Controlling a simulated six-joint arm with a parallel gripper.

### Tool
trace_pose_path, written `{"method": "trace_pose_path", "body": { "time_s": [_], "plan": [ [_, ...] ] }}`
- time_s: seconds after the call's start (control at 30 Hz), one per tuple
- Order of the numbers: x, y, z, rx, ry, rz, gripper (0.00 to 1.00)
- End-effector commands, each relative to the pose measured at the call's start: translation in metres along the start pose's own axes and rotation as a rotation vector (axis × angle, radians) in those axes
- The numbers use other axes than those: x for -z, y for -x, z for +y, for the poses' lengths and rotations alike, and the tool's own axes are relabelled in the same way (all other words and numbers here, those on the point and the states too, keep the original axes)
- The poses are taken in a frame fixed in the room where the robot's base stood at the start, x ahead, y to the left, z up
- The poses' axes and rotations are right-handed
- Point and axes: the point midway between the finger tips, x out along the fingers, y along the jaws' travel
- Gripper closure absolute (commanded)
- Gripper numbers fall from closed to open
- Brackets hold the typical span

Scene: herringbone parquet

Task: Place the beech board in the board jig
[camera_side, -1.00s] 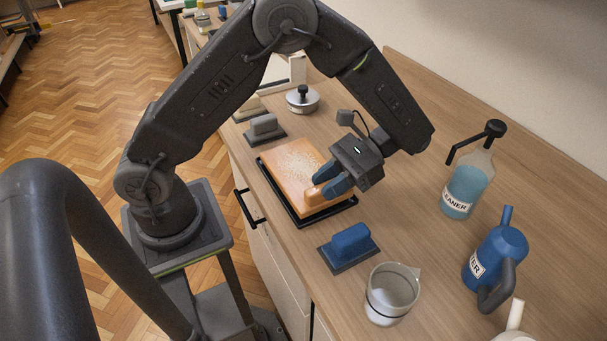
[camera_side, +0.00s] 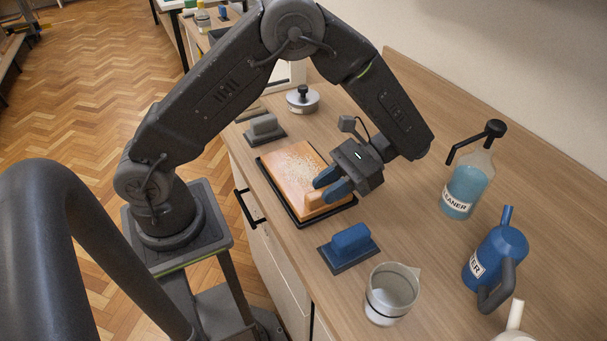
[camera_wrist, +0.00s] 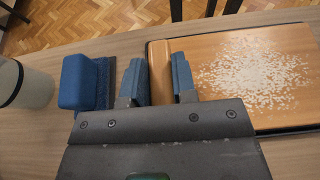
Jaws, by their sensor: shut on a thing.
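The beech board (camera_side: 290,165) is an orange-brown slab with pale flakes scattered over its top and a raised block at one end. It lies over the black board jig (camera_side: 282,203), whose rim shows along the near and right edges. I cannot tell whether the board is fully down in it. My gripper (camera_side: 328,187) is shut on the raised end block. In the wrist view the board (camera_wrist: 215,50) runs to the right, and the block sits between my blue fingertips (camera_wrist: 160,75). A dark strip of the jig (camera_wrist: 290,130) shows under the board's lower edge.
A blue block on a dark base (camera_side: 350,243) stands close on the near right, and a grey one (camera_side: 264,126) behind left. A glass beaker (camera_side: 391,293), cleaner bottle (camera_side: 466,187), blue can (camera_side: 497,257) and round metal weight (camera_side: 302,98) also stand on the bench.

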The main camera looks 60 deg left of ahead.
Motion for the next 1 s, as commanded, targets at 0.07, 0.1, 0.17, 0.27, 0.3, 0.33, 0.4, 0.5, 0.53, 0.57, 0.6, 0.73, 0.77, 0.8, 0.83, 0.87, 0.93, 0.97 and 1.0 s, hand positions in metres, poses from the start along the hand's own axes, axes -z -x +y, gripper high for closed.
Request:
{"method": "trace_pose_path", "body": {
  "time_s": [0.07,0.1,0.17,0.27,0.3,0.33,0.4,0.5,0.53,0.57,0.6,0.73,0.77,0.8,0.83,0.87,0.93,0.97,1.0],
  "plan": [
    [0.0012,-0.0004,-0.0001,0.001,0.001,-0.001,1.0],
    [0.0015,-0.0005,-0.0001,0.001,0.001,0.0,0.74],
    [0.0014,-0.0005,-0.0001,0.001,0.0,0.0,0.68],
    [0.0014,-0.0005,-0.0001,0.0,0.0,0.0,0.58],
    [0.0014,-0.0005,0.0,0.0,0.0,0.0,0.55],
    [0.0014,-0.0005,0.0,0.0,0.0,0.0,0.52],
    [0.0014,-0.0005,0.0,0.0,0.0,0.0,0.45],
    [0.0014,-0.0006,0.0,0.0,0.0,0.0,0.45],
    [0.0014,-0.0006,0.0,0.0,0.0,0.0,0.45],
    [0.0014,-0.0006,0.0,0.0,0.0,0.0,0.45],
    [0.0017,-0.0007,0.0001,0.0,-0.001,0.001,0.41],
    [0.0017,-0.0007,0.0001,0.0,0.0,0.0,0.29],
    [0.0016,-0.0007,0.0,0.0,0.0,0.0,0.28],
    [0.0016,-0.0007,0.0,0.0,0.0,0.0,0.28],
    [0.0016,-0.0007,0.0,0.0,0.0,0.0,0.28],
    [0.0016,-0.0007,0.0,0.0,0.0,0.0,0.28],
    [0.0016,-0.0006,0.0,0.0,0.0,0.0,0.28],
    [0.0014,-0.0005,0.0,0.0,0.0,0.0,0.28],
    [0.0007,-0.0002,0.0,0.0,0.0,0.001,0.28]
  ]
}}
